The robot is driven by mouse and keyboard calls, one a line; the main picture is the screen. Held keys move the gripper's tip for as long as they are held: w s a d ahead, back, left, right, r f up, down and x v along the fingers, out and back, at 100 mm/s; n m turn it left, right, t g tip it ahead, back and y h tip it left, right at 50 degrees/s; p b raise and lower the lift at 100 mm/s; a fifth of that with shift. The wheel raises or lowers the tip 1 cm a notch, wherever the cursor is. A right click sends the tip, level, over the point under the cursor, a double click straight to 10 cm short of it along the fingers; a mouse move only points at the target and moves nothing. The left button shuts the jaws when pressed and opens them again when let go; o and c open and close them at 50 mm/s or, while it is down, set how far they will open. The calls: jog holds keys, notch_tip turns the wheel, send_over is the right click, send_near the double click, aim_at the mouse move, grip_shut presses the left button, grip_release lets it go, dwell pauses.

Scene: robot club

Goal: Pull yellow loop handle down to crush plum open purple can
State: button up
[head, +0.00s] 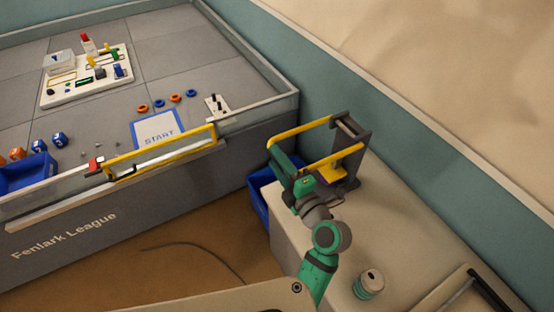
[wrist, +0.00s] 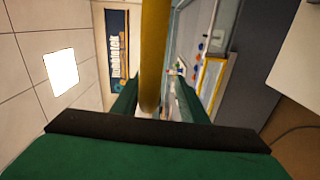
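The can crusher (head: 351,150) is a dark frame with a yellow press block, standing on the beige counter. Its yellow loop handle (head: 302,131) is raised and reaches left from the frame. A small purple patch (head: 322,180), apparently the purple can, shows under the press, mostly hidden by my arm and the handle. My green gripper (head: 284,156) is at the outer end of the loop. In the wrist view the yellow handle bar (wrist: 153,50) runs between my two fingers (wrist: 154,95), with a gap visible on its right side. The fingers look open around it.
A pale green can (head: 368,284) stands on the counter (head: 345,235) near my arm. A blue bin (head: 262,197) is beside the counter's left end. The walled game table (head: 90,215) fills the left, and a teal wall band runs behind the crusher.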

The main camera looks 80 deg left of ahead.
jog(key=shift+d+r, duration=0.1)
jog(key=v, duration=1)
jog(key=shift+d, duration=0.3)
jog(key=shift+w, duration=0.15)
